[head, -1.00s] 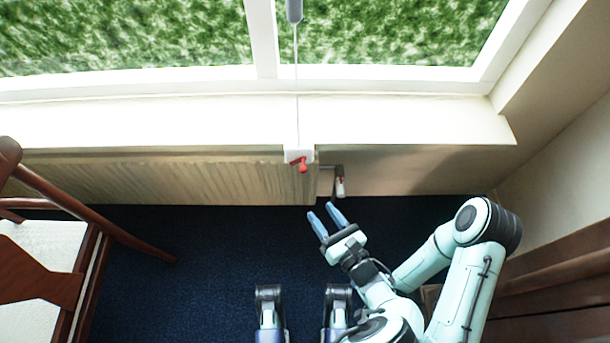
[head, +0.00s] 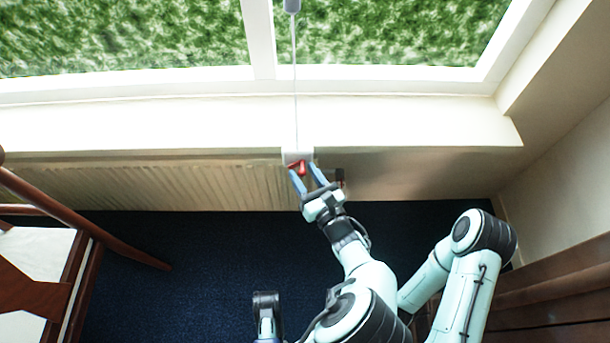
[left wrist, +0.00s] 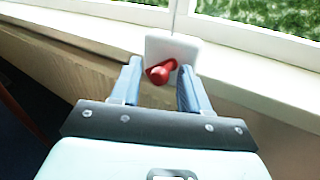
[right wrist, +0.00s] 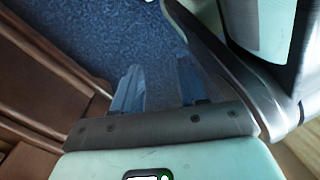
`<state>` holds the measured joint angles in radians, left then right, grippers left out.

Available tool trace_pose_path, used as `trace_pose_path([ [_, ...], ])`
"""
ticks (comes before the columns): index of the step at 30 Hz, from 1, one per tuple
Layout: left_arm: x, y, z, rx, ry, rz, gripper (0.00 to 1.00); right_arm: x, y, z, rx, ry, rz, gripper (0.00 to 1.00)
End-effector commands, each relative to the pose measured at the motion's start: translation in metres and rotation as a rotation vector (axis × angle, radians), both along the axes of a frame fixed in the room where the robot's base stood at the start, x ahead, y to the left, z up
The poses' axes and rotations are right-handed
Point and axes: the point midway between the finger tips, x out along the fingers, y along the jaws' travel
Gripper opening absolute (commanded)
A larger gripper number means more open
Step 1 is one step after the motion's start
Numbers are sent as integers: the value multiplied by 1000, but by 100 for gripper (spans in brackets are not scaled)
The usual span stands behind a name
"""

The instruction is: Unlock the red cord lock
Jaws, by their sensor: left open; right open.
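The red cord lock (head: 299,168) sits on a white bracket (head: 291,155) at the sill's front edge, with the cord (head: 295,95) above it. My left gripper (head: 305,172) is open at the lock. In the left wrist view, the red lock (left wrist: 161,72) appears between the two blue fingers of this gripper (left wrist: 160,75), and the white bracket (left wrist: 173,46) is behind it. I cannot tell whether a finger touches the lock. My right gripper (right wrist: 160,70) is open and empty above the blue carpet; I do not make it out in the head view.
A ribbed radiator (head: 190,184) runs below the white sill (head: 120,121). A dark fitting (head: 340,177) is close to the right of my left gripper. A wooden chair (head: 80,226) stands at the left and brown wooden furniture (head: 560,280) at the right. Blue carpet (head: 190,260) lies open between.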

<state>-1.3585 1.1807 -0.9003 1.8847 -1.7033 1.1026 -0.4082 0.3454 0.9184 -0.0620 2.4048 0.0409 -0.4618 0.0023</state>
Motion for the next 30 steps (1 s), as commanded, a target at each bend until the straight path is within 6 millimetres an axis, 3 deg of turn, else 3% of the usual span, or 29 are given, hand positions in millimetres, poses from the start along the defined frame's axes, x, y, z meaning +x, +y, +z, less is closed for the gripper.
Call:
trace_pose_path([
  [8,2,1,0,0,0,0,46,-1,0,0,0,4,0,43],
  [13,1,1,0,0,0,1,0,-1,0,0,0,3,0,43],
  [23,1,3,2,-30,2,5,0,9,1,8,-3,-32,3,43],
  [30,0,8,9,-158,3,8,0,53,7,44,-10,-178,15,43],
])
